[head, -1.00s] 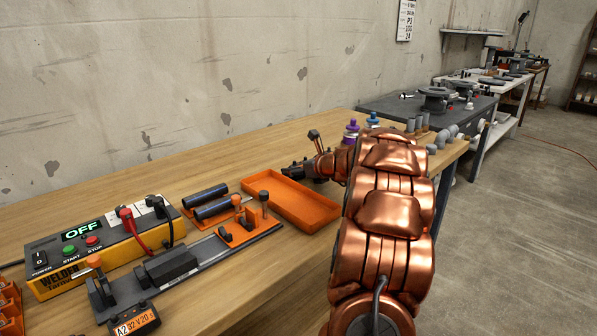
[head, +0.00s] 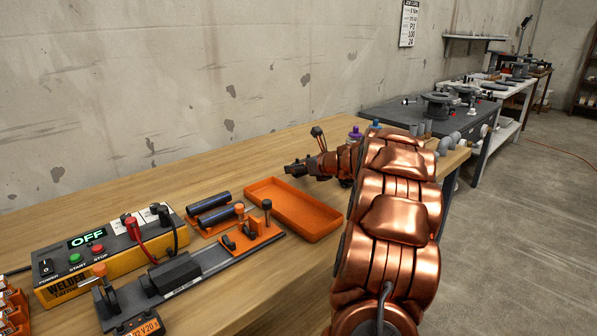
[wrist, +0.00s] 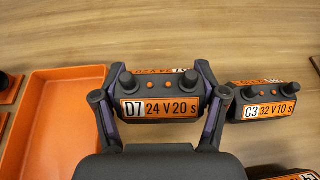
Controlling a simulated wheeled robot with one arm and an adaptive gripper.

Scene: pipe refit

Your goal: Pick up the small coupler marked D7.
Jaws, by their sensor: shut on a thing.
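The D7 coupler (wrist: 158,97) is a small dark block with two black knobs and an orange label reading "D7 24 V 20 s". In the wrist view it sits between the two fingers of my gripper (wrist: 161,80), with a finger against each side. My gripper is shut on it. The label faces the camera and reads level. I cannot tell whether the coupler is clear of the wooden table. In the head view I cannot make out the coupler or the fingers around it.
A similar coupler marked C3 (wrist: 262,104) stands close on the right, with another partly cut off below it. An orange tray (head: 290,208) is on the left in the wrist view. The yellow welder (head: 110,262), showing OFF, and a clamp rail (head: 205,272) stand front left.

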